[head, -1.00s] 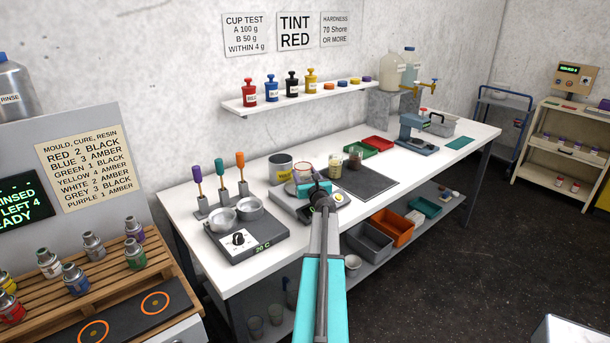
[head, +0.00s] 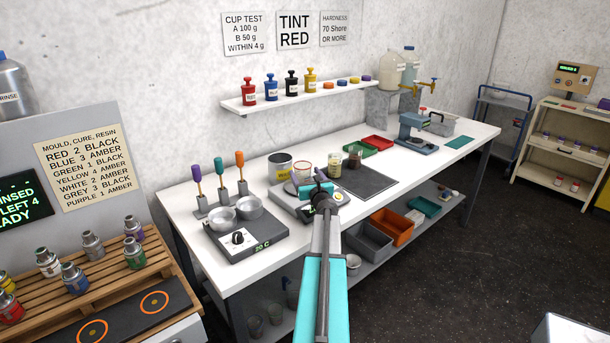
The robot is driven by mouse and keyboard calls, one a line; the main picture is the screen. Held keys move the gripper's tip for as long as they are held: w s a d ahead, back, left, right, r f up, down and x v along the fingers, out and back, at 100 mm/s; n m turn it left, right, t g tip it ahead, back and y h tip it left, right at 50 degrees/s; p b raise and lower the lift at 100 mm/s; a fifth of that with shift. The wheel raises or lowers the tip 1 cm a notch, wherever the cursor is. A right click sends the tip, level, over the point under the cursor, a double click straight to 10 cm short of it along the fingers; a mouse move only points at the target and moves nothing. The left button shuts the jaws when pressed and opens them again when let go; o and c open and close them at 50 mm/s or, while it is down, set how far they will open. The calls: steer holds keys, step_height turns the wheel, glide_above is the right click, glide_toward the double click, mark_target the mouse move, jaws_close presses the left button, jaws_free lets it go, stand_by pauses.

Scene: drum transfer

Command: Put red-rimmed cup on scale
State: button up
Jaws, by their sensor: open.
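The red-rimmed cup (head: 304,169) is a small clear cup standing upright on the bench in the head view. The grey scale (head: 281,199) is just in front of it, with its round pan partly hidden. The cup's base overlaps the scale's back edge in the picture; I cannot tell whether it rests on the pan or stands behind it. My teal gripper (head: 311,189) is open over the scale, in front of the cup and slightly right of it. My wrist hides part of the scale and its display.
A grey tin (head: 280,167) stands left of the cup. A pale jar (head: 335,166) and a dark jar (head: 355,158) stand right, by a dark mat (head: 372,183). A hotplate (head: 262,242) with metal bowls is front left. A wall shelf (head: 300,99) holds bottles above.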

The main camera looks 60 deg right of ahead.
steer(key=shift+b+v, duration=1.55)
steer(key=shift+v, duration=3.35)
